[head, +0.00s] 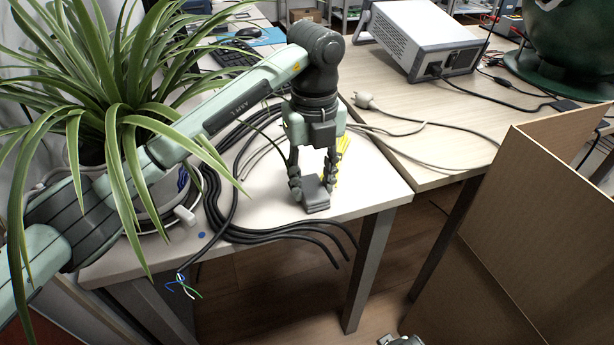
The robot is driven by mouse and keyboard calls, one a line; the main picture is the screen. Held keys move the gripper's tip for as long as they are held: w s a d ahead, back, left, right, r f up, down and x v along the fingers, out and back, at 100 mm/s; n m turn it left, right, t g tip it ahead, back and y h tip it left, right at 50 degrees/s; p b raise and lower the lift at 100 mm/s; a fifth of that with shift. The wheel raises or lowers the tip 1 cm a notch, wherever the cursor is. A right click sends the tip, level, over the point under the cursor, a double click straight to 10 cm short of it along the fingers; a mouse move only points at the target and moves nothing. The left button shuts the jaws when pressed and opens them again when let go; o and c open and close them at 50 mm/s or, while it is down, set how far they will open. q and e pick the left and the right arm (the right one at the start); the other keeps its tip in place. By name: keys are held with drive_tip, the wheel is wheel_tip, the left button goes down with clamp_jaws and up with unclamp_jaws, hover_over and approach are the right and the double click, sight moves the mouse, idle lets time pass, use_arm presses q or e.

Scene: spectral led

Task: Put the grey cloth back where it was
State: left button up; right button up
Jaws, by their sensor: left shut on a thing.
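My left gripper (312,190) reaches down over the front right part of the light tabletop, its fingers pointing down. It is shut on a small dark grey piece (316,200), which seems to be the grey cloth. The piece is low over the table near the front edge; I cannot tell whether it touches the surface. A yellow item (341,158) shows just behind the fingers, partly hidden by them. My right gripper's fingers are not in view; only a small part at the bottom edge may belong to my right arm.
Black cables (265,232) lie left of the gripper and hang over the front edge. A spider plant (110,75) overhangs the left side. A second table (430,125) carries a grey instrument box (420,40) and a plug cord. A brown panel (530,215) stands at right.

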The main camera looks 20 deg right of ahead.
sight(313, 188)
use_arm(q)
drive_tip(key=shift+f, duration=0.1)
drive_tip(key=o, duration=1.2)
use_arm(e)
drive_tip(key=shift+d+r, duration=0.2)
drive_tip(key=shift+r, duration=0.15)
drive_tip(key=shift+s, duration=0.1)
use_arm(q)
wheel_tip(313, 188, up, 12)
drive_tip(key=shift+r+b, duration=0.15)
drive_tip(key=shift+b, duration=0.25)
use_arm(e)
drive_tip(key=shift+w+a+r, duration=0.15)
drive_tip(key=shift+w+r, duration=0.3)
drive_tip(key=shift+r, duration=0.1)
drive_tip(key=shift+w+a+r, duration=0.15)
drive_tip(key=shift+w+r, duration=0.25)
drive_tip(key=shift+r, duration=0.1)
